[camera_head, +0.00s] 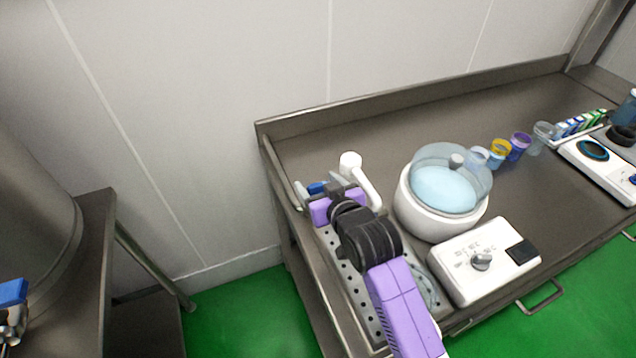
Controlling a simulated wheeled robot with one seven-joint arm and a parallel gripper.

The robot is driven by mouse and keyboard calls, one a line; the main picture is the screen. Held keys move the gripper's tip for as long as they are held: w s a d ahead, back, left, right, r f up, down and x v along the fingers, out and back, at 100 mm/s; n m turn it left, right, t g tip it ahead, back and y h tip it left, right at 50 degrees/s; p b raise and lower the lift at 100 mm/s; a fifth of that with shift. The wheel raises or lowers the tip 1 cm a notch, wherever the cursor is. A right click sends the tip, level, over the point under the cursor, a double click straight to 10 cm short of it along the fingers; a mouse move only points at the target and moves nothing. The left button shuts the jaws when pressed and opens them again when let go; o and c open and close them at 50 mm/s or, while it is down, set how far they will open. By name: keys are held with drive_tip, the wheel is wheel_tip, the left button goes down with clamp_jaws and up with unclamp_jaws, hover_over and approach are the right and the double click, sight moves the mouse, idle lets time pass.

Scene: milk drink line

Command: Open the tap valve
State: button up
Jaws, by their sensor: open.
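My gripper (322,190) is over the left end of the steel counter, at the end of my purple and black arm. It is open, but its fingers are small and partly hidden by its purple body. A white tap-like spout (361,180) stands just right of it. A small blue part (316,188) shows right at the gripper; I cannot tell whether it is a valve handle or whether the fingers touch it. Another blue handle (12,292) on a metal fitting shows at the far left edge, in front of a steel tank, well away from my gripper.
A perforated drain tray (350,283) lies under my arm. Right of it are a white round pot (437,219) with a clear lid and a white control box (483,262) with a knob. Several cups stand behind. The steel tank (38,215) is left, across a floor gap.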

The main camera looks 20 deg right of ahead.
drive_tip(key=shift+c, duration=0.2)
drive_tip(key=c, duration=1.3)
drive_tip(key=shift+m+h+p, duration=0.4)
drive_tip(key=shift+m+h, duration=0.3)
drive_tip(key=shift+h, duration=0.1)
drive_tip(key=o, duration=1.3)
drive_tip(key=shift+o, duration=0.2)
drive_tip(key=v, duration=0.7)
drive_tip(key=shift+s+r+b, duration=0.2)
drive_tip(key=shift+s+b, duration=0.1)
drive_tip(key=shift+b, duration=0.1)
